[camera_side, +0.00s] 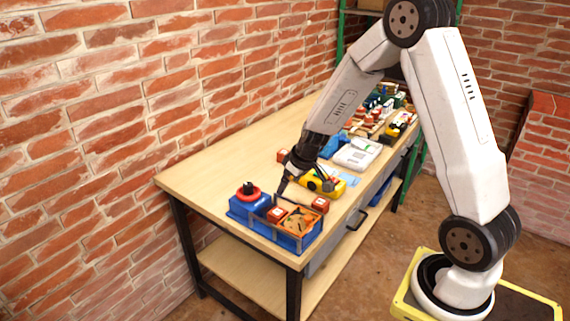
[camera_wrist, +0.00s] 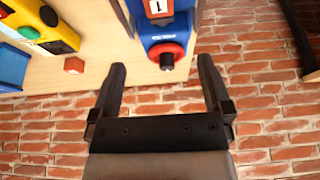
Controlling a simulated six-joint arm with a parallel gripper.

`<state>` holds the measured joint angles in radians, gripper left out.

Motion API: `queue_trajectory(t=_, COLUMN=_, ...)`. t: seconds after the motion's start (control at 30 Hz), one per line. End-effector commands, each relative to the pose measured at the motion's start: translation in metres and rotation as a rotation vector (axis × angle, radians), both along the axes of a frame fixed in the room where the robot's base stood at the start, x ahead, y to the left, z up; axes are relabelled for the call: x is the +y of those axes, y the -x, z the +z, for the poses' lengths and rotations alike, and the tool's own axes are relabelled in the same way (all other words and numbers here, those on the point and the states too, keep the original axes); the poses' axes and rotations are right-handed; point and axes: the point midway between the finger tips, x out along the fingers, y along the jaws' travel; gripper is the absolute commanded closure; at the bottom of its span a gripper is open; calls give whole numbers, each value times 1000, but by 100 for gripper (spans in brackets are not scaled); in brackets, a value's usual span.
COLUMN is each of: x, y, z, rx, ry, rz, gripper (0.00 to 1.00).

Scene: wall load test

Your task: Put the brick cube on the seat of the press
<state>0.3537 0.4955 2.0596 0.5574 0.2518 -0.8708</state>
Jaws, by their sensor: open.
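A blue press-like unit (camera_side: 235,207) with a red ring (camera_side: 250,194) and black knob stands at the bench's near left corner; it also shows in the wrist view (camera_wrist: 160,25). A red block with a white label (camera_side: 277,214) is at this unit; the wrist view shows it marked "1" (camera_wrist: 158,8). A small brick-red cube (camera_side: 283,155) lies on the bench near the wall, also in the wrist view (camera_wrist: 74,65). Another red cube (camera_side: 320,204) sits near the front edge. I cannot tell which piece is the seat. My gripper (camera_wrist: 162,72) is open and empty, above the bench.
A yellow device (camera_side: 323,184) with dark and green parts lies beside my gripper, also in the wrist view (camera_wrist: 40,22). An orange piece (camera_side: 299,221) is at the blue unit's right. A white device (camera_side: 357,154) and clutter fill the far end. A brick wall backs the bench.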

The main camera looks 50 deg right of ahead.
Motion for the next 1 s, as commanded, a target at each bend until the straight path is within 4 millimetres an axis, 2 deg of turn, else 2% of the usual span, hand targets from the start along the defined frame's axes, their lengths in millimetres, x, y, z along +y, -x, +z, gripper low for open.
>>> queue_trajectory(t=0.57, x=5, y=2, z=2, rx=3, ry=-2, rz=3, gripper=0)
queue_trajectory(t=0.77, x=33, y=19, z=13, rx=27, ry=-14, rz=12, gripper=0)
queue_trajectory(t=0.87, x=55, y=36, z=21, rx=49, ry=-22, rz=18, gripper=0)
queue_trajectory(t=1.0, x=88, y=69, z=31, rx=88, ry=-27, rz=22, gripper=0)
